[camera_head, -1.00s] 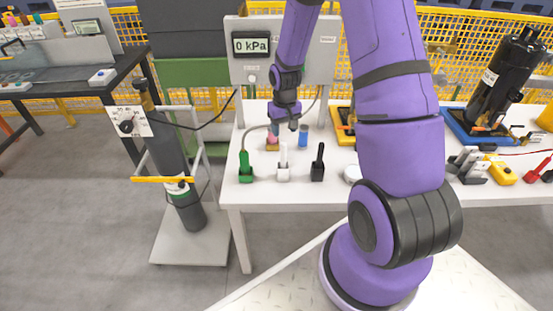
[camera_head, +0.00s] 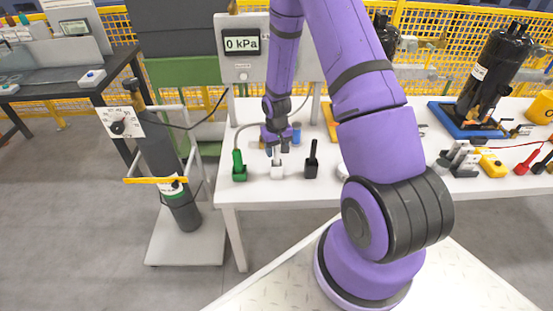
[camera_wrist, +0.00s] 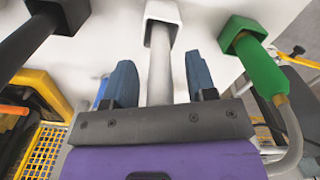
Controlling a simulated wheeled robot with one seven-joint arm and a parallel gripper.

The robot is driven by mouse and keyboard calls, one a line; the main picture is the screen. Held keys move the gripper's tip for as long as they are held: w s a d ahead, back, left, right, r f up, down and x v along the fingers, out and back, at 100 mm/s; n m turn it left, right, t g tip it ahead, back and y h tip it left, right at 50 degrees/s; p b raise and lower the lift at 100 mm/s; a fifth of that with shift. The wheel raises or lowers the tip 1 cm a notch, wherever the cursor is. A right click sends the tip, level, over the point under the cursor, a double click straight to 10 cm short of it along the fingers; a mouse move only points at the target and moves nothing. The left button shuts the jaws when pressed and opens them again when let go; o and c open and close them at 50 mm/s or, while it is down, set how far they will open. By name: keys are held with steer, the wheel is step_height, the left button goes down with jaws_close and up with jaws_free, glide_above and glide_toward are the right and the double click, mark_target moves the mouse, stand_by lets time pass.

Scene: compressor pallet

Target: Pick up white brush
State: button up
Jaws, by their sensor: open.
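The white brush (camera_head: 277,170) stands upright in its white holder on the front part of the white table, between a green brush and a black brush. In the wrist view the white brush (camera_wrist: 161,62) runs between my two open fingers. My gripper (camera_head: 277,150) is directly over the white brush, pointing down. In the wrist view my gripper (camera_wrist: 160,82) has a blue-grey finger on each side of the handle, with gaps on both sides. The handle's upper end is hidden by the gripper body.
The green brush (camera_head: 239,168) with a hose stands close on the left, and the black brush (camera_head: 312,160) close on the right. A blue item (camera_head: 296,131) is behind. A pressure display (camera_head: 242,44) stands at the back. A gas cylinder (camera_head: 165,160) is left of the table.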

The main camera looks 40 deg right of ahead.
steer(key=shift+f, duration=0.1)
jaws_close()
stand_by(0.3)
